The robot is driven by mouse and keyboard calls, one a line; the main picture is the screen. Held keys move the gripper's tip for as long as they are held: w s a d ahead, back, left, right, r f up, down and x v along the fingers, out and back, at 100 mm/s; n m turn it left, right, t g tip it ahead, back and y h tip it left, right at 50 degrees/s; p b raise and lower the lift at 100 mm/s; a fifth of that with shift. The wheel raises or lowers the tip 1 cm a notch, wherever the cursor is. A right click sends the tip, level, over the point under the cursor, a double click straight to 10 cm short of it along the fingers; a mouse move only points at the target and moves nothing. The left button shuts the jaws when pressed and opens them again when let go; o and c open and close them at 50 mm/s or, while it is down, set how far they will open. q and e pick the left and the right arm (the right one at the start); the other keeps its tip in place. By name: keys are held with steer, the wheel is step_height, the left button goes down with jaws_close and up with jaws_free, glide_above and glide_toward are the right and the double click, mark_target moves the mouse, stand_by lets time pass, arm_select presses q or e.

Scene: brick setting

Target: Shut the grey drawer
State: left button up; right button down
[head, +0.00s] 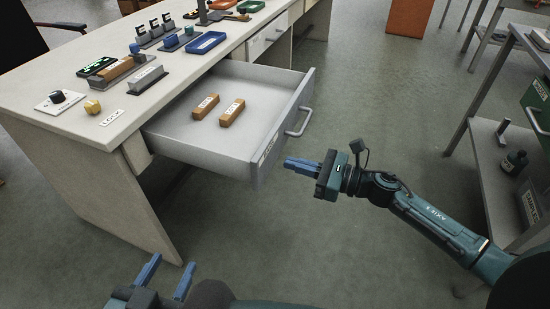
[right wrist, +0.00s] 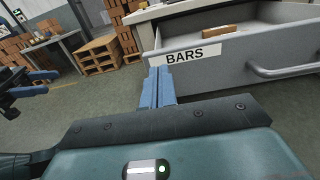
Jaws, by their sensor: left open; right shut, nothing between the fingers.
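The grey drawer (head: 215,143) stands pulled out of the white desk in the head view. Two small wooden bars (head: 206,106) lie inside it. Its front panel carries a metal handle (head: 300,121). In the right wrist view the drawer front (right wrist: 222,75) shows a label reading BARS (right wrist: 194,54) and the handle (right wrist: 285,70). My right gripper (head: 288,163) is shut and empty, its fingers pointing at the drawer front near its near end. Whether the tips touch it I cannot tell. My left gripper (head: 168,275) is open and empty, low and left of the drawer.
The desk top (head: 50,80) holds blocks, trays and labelled pieces. A closed drawer (head: 268,36) sits further along the desk. A grey shelf unit (head: 490,150) with a bottle stands at the right. The floor (head: 370,110) in front of the drawer is clear.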

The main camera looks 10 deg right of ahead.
mark_target(262, 156)
steer(key=x, duration=0.5)
steer(key=shift+a, duration=0.1)
arm_select(q)
steer(key=shift+w+a, duration=0.1)
arm_select(e)
steer(key=shift+w+a, duration=0.1)
steer(key=shift+a, duration=0.05)
